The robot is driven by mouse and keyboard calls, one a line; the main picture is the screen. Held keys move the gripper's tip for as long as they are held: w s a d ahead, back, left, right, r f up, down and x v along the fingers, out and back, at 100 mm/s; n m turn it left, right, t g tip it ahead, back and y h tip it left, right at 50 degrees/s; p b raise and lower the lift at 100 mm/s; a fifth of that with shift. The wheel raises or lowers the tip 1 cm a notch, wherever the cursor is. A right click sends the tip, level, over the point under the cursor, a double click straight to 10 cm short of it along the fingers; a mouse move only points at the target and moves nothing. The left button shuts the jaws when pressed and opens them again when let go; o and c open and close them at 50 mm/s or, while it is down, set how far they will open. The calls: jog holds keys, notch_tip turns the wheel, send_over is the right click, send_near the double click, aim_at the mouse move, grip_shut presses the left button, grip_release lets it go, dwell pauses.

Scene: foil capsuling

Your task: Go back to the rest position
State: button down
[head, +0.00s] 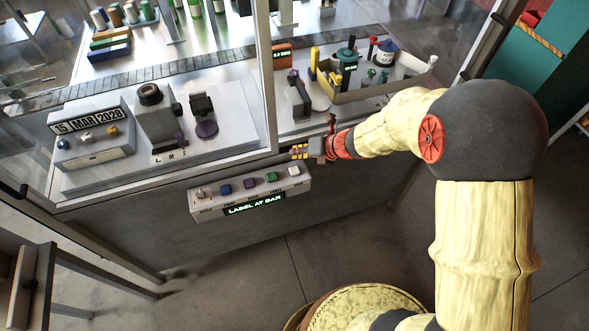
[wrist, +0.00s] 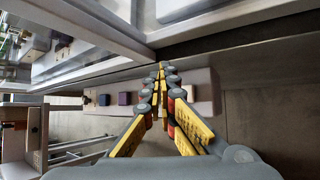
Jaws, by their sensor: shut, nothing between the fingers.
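My gripper (head: 299,152) is shut and empty in the head view, just above the right end of the button panel (head: 222,212). Its yellow fingers (wrist: 161,73) meet at the tips in the wrist view, in front of the same panel (wrist: 204,91). The panel's lit sign (head: 254,205) reads "LABEL AT BAR". I cannot tell whether the fingertips touch anything. My arm reaches in from the right.
Above the panel is a glass-fronted machine with a vertical post (head: 265,75). A date display (head: 86,122) reads "15 MAR 2028". An open tray (head: 375,87) of bottles and tools stands at right. A grey bench (head: 30,275) is at lower left. The floor in front is clear.

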dwell(0.5)
jog(key=shift+n, duration=0.5)
jog(key=s+d+r+n+g+h, duration=0.1)
jog(key=s+r+n+g, duration=0.1)
jog(key=s+n, duration=0.75)
jog(key=s+d+r+n+g, duration=0.1)
jog(key=s+r+n+g, duration=0.2)
jog(key=s+n, duration=0.65)
jog(key=s+d+r+n+t+h+b, duration=0.4)
jog(key=s+d+r+n, duration=0.5)
jog(key=d+r+n, duration=0.4)
jog(key=shift+s+d+r+n+t+h, duration=0.15)
jog(key=shift+d+r+n+t+h, duration=0.3)
jog(key=shift+r+n+h, duration=0.5)
dwell(0.6)
